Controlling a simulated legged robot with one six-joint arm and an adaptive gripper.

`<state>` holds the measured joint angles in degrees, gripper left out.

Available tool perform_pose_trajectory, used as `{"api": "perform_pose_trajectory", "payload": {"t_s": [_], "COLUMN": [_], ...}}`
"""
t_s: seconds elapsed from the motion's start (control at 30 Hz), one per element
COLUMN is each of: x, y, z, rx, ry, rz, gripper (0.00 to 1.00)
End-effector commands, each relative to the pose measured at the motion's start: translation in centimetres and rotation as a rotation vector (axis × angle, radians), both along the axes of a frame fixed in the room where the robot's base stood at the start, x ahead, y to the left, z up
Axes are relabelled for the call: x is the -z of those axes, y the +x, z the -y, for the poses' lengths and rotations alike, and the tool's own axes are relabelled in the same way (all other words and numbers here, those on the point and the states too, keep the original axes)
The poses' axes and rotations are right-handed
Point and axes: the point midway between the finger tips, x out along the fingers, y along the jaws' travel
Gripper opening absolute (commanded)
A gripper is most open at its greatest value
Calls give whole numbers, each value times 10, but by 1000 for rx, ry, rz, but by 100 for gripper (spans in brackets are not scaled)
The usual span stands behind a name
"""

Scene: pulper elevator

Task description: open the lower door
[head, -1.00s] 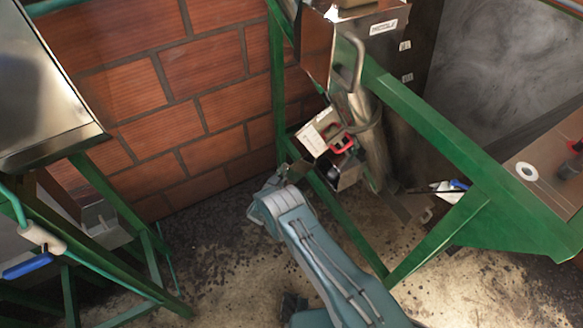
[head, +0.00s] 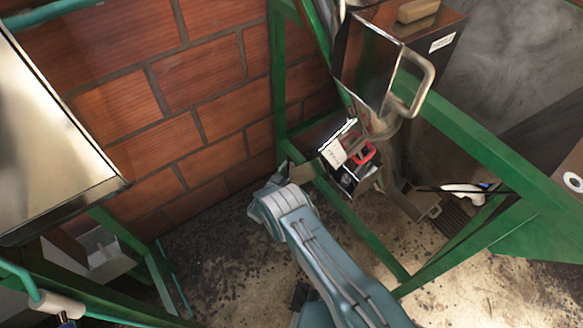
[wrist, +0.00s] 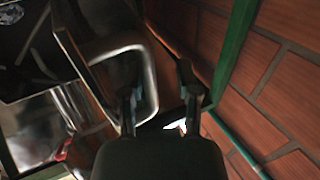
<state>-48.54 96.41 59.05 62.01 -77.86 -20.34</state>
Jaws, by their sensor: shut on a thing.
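The handle is on a shiny metal door panel (wrist: 108,60). In the head view, my teal arm reaches low beside the green frame, and the gripper end is hard to make out among the parts there. A metal panel (head: 366,62) with a loop handle (head: 428,85) shows higher up. I cannot tell how far the lower door stands open.
Green frame bars (head: 470,135) surround the machine on the right. A brick wall (head: 205,70) stands behind. A white labelled box with a red handle (head: 365,155) sits near my arm. A metal bin (head: 55,140) is at the left. The floor (head: 235,265) beside my arm is clear.

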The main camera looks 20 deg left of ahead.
Motion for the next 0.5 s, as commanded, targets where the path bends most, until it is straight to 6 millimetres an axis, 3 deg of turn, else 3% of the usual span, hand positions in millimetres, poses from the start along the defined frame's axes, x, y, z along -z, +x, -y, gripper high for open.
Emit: {"api": "perform_pose_trajectory", "payload": {"t_s": [0.3,0.33,0.5], "x": [-1,-1,0], "y": [5,5,4], "z": [4,4,4], "rx": [8,8,8], "ry": [2,2,1], "rz": [0,0,0], "gripper": [0,51,51]}}
